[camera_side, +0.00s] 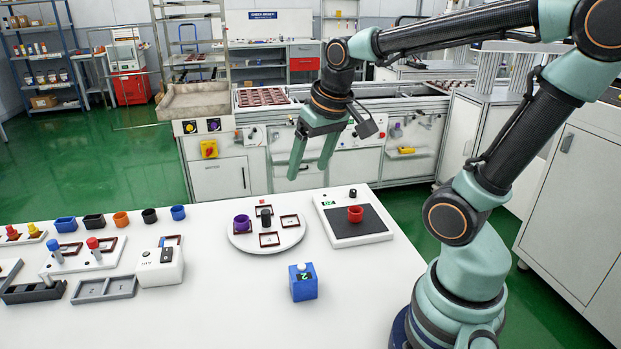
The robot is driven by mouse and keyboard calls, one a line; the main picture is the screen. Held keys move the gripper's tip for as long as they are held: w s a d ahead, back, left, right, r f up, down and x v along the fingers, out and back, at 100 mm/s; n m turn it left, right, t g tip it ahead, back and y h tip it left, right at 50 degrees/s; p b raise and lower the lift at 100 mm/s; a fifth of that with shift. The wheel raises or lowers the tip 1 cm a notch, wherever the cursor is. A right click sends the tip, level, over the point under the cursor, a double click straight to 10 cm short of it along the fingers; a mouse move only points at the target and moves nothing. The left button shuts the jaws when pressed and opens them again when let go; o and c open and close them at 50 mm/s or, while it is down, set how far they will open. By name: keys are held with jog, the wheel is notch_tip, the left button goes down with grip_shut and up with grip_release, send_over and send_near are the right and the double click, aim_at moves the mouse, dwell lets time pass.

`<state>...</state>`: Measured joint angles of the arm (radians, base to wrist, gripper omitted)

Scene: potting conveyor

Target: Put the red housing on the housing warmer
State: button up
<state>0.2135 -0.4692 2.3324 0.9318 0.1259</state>
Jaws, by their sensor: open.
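The red housing (355,214), a small round open cup, stands upright on the dark plate of the housing warmer (378,226), a flat white-framed unit with a green display and a black knob at its back edge. My gripper (308,173) points down with its two teal fingers apart and nothing between them. It is above and to the left of the red housing in the picture, clear of it and in the air.
A round white turntable (285,241) holds a purple housing (242,222) and several dark square parts. A blue box (303,283) with a white ball stands in front. Several housings line the left back edge, with white fixtures and grey trays nearby. The front right tabletop is clear.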

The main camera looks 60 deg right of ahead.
jog(key=s+a+r+n+t, duration=0.1)
jog(key=s+a+n, duration=0.1)
jog(key=a, duration=0.4)
jog(key=shift+a+n+t+y, duration=0.3)
jog(key=shift+a+n+y, duration=0.1)
jog(key=shift+n, duration=0.5)
jog(key=shift+s, duration=0.1)
